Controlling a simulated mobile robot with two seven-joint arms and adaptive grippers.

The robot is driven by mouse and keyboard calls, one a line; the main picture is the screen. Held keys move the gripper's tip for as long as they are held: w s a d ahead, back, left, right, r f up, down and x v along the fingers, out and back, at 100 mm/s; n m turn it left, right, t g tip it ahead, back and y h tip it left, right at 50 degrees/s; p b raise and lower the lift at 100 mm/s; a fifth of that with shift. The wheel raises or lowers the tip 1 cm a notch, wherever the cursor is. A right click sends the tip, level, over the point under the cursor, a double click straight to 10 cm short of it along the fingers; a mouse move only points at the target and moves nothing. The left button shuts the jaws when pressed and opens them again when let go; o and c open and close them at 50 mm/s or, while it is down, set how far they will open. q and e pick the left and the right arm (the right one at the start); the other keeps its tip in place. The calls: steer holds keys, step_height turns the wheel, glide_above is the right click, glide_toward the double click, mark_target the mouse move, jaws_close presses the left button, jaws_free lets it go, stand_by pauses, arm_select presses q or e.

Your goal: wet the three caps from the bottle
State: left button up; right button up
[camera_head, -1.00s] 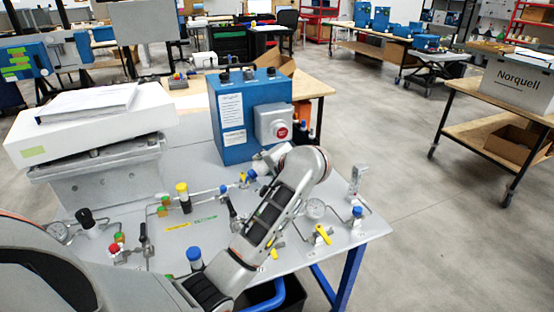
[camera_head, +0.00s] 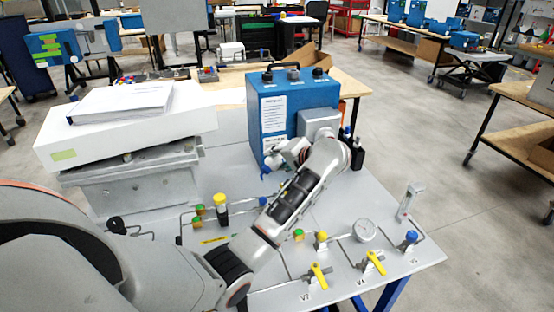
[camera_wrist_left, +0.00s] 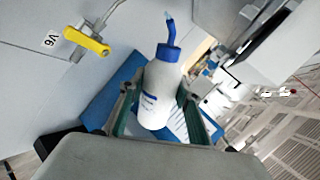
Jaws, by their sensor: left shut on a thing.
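My left gripper (camera_head: 280,158) is shut on a white wash bottle with a blue lid and bent blue spout. The bottle (camera_wrist_left: 158,95) shows between the two fingers in the left wrist view; in the head view the hand hides most of it, and a blue piece (camera_head: 265,171) shows beside the hand. The hand is in front of the blue box. Small coloured caps sit on the panel fittings: a yellow one (camera_head: 220,199), green ones (camera_head: 199,210), another yellow one (camera_head: 322,236) and a blue one (camera_head: 411,236). I cannot tell which three are meant. My right gripper is out of view.
The grey panel table (camera_head: 385,292) carries yellow-handled valves (camera_head: 318,272), a gauge (camera_head: 364,230) and thin pipes. The blue box (camera_head: 278,95) stands at the back. A white unit with papers (camera_head: 125,103) stands at the left. Open floor lies to the right.

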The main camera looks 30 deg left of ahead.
arm_select(q)
steer(key=shift+f, duration=1.1)
steer(key=shift+f+b, duration=0.4)
steer(key=shift+f, duration=0.8)
steer(key=shift+f+b, duration=0.15)
steer(key=shift+b, duration=0.65)
steer(key=shift+s, duration=0.1)
